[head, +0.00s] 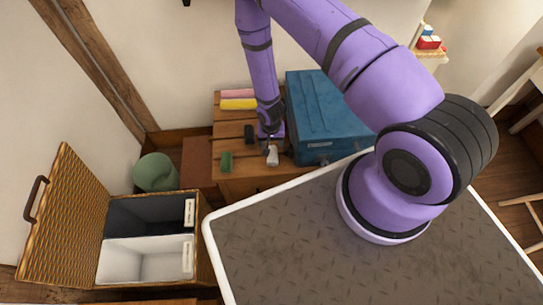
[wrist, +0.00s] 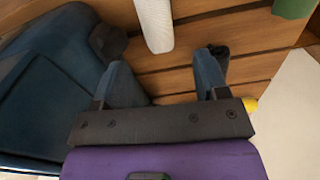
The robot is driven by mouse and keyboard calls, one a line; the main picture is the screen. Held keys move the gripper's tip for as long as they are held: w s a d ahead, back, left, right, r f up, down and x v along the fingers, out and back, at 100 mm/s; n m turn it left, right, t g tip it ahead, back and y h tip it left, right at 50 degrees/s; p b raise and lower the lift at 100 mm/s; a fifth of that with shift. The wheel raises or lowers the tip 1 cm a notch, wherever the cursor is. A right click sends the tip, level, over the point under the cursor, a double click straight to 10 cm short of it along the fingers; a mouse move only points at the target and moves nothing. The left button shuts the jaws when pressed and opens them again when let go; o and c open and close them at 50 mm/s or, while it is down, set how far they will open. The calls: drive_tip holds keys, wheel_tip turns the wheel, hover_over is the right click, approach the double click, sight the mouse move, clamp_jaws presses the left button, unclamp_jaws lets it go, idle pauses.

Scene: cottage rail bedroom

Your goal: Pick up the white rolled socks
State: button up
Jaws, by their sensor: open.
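The white rolled socks (head: 272,157) lie on a slatted wooden bench (head: 245,182), near its front edge and close to a blue case. In the wrist view the white socks (wrist: 155,22) are a pale ribbed roll at the top, cut off by the frame edge. My gripper (head: 268,138) is low over the bench, just behind the socks in the head view. In the wrist view my gripper (wrist: 163,62) has its fingers apart, with bare slats between them. The socks lie beyond the fingertips; I cannot tell the exact height gap.
The blue case (head: 325,105) stands right of the socks. Dark socks (head: 249,133), green socks (head: 226,161), and yellow (head: 238,104) and pink (head: 237,93) rolls share the bench. An open wicker hamper (head: 70,215) with dark and white compartments stands at left.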

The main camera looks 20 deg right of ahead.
sight(271, 153)
drive_tip(key=shift+d+f, duration=0.1)
drive_tip(key=shift+f, duration=5.4)
drive_tip(key=c, duration=0.6)
drive_tip(key=shift+o, duration=0.2)
drive_tip(key=shift+r, duration=0.1)
